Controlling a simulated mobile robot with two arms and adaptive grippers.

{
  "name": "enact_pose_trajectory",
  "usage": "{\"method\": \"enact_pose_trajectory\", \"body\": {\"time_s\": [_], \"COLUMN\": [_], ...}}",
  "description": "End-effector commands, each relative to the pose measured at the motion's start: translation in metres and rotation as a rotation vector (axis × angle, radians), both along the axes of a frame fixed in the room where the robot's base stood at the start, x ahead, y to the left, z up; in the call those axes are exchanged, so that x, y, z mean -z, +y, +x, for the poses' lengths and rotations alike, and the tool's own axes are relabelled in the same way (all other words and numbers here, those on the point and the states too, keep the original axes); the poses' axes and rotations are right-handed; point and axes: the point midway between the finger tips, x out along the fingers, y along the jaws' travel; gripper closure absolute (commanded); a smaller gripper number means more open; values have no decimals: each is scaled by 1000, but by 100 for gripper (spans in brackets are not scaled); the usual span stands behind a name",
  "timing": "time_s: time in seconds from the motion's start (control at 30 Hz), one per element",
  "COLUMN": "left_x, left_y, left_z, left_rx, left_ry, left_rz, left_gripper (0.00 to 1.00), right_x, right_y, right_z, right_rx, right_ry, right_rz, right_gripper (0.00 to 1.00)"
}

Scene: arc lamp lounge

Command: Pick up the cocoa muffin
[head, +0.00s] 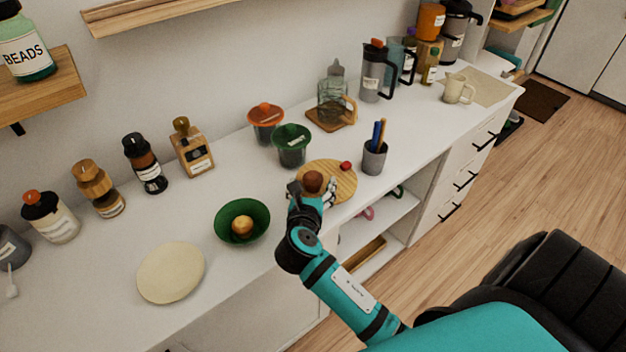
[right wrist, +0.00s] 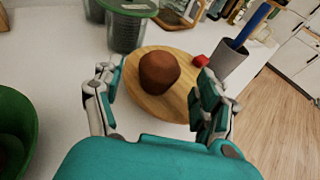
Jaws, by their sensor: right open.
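The cocoa muffin (head: 313,181) is a small brown, round-topped piece on a round wooden board (head: 343,172). In the right wrist view the muffin (right wrist: 159,72) stands upright near the middle of the board (right wrist: 176,103). My right gripper (head: 312,190) is open, with its fingers (right wrist: 158,88) apart on the left and right of the muffin. Gaps show between the fingers and the muffin, and it is not held. In the head view the gripper partly hides the muffin's lower part. My left gripper is in neither view.
A small red item (head: 346,165) lies on the board. A grey pen cup (head: 374,158) stands to its right and a green-lidded container (head: 291,146) behind it. A green bowl (head: 242,222) with a golden muffin (head: 242,226) and a cream plate (head: 171,272) are left.

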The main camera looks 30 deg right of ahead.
Motion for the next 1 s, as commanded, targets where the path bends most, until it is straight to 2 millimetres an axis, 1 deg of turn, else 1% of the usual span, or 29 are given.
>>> {"method": "enact_pose_trajectory", "body": {"time_s": [0.03, 0.17, 0.4, 0.43, 0.87, 1.0], "left_x": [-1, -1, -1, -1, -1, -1], "left_y": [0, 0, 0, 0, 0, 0], "left_z": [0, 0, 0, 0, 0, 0], "left_rx": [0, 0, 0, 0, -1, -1], "left_ry": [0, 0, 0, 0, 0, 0], "left_rz": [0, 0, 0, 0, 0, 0], "left_gripper": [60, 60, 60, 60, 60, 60], "right_x": [2, 6, 7, 7, 7, 7], "right_y": [-5, -13, -14, -14, -14, -14], "right_z": [6, 15, 17, 17, 17, 17], "right_rx": [-1, 0, -2, -2, -1, -1], "right_ry": [0, 1, 0, 0, 1, 0], "right_rz": [-2, -1, 1, 1, 1, 0], "right_gripper": [26, 26, 26, 27, 83, 84]}}
